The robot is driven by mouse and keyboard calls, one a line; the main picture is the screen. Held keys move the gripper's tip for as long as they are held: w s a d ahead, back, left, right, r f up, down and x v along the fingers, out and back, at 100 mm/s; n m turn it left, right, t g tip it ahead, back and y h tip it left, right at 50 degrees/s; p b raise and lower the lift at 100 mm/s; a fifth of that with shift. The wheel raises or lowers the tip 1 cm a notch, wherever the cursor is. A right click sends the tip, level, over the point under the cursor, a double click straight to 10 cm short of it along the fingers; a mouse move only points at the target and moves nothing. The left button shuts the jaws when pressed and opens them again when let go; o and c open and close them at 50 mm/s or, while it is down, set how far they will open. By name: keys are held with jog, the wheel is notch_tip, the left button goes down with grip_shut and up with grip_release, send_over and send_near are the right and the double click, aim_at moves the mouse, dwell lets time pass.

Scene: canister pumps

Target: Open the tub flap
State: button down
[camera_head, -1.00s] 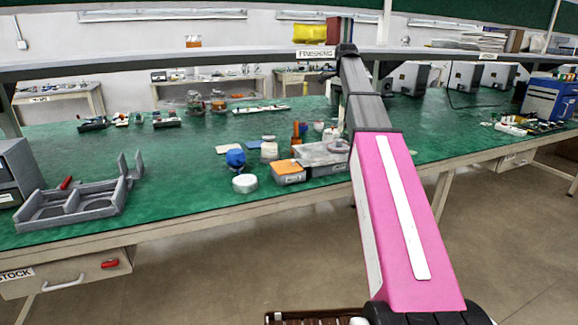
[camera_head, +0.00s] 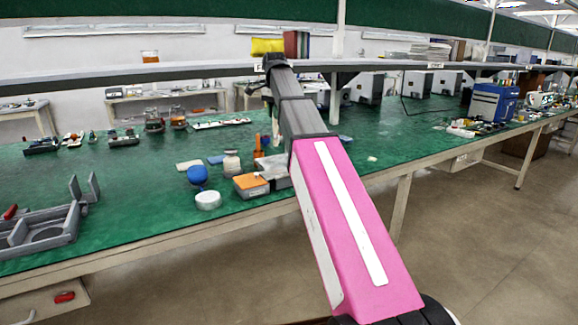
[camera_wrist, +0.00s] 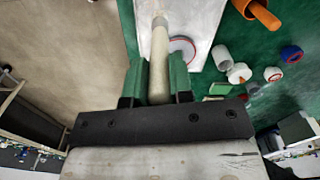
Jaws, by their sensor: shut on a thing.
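In the wrist view, my gripper (camera_wrist: 160,84) is shut on a pale beige rod (camera_wrist: 159,62) between its green fingers. The rod reaches past the fingertips over a pale panel (camera_wrist: 200,18), which has a red-rimmed round part (camera_wrist: 183,48). I cannot tell whether this panel belongs to the tub, or whether the rod joins its flap. In the head view, a pale grey tub-like box (camera_head: 277,172) stands on the green bench, partly hidden by my pink arm. My gripper is hidden there. The flap cannot be made out.
A grey box with an orange top (camera_head: 250,183), a white round piece (camera_head: 208,200), a blue ball-like part (camera_head: 197,176) and an orange upright piece (camera_head: 258,147) crowd beside the box. A grey tray (camera_head: 40,240) lies at left. The bench's front right is mostly clear.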

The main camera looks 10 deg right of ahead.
jog(key=w+d+f, duration=0.4)
jog(key=d+f, duration=0.4)
jog(key=f, duration=0.2)
jog(key=shift+w+d+f, duration=0.2)
jog(key=shift+f, duration=0.3)
jog(key=c, duration=1)
grip_release()
